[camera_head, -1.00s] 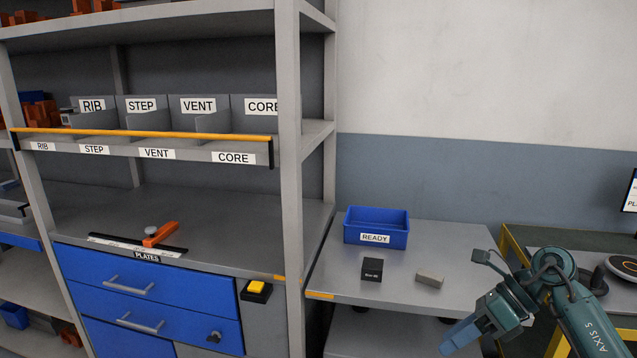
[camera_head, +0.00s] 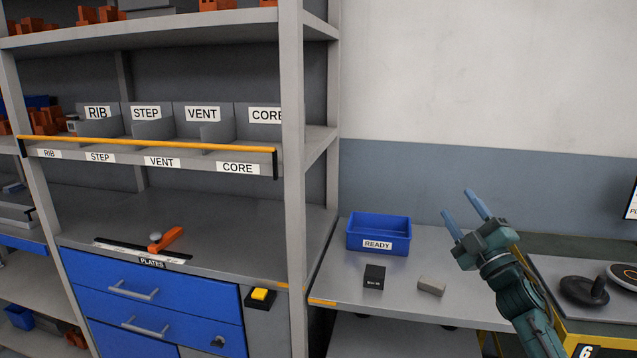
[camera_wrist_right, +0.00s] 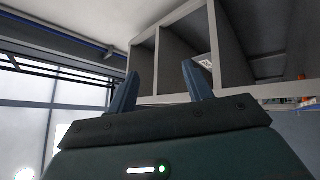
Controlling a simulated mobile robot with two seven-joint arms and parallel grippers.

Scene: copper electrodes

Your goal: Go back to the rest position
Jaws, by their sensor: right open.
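My right gripper (camera_head: 464,214) is raised in front of the wall, above the right end of the side table, with its blue fingers apart and nothing between them. The right wrist view shows the same two fingers (camera_wrist_right: 160,88) spread and empty, pointing towards the upper room and a grey shelf frame (camera_wrist_right: 232,50). My left gripper is in neither view.
The side table (camera_head: 400,305) holds a blue READY bin (camera_head: 379,244), a dark block (camera_head: 374,277) and a grey-beige block (camera_head: 432,286). The shelf unit (camera_head: 293,150) with labelled bins stands at left. A yellow-framed bench (camera_head: 570,310) stands at right. An orange-handled tool (camera_head: 168,239) lies above the blue drawers.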

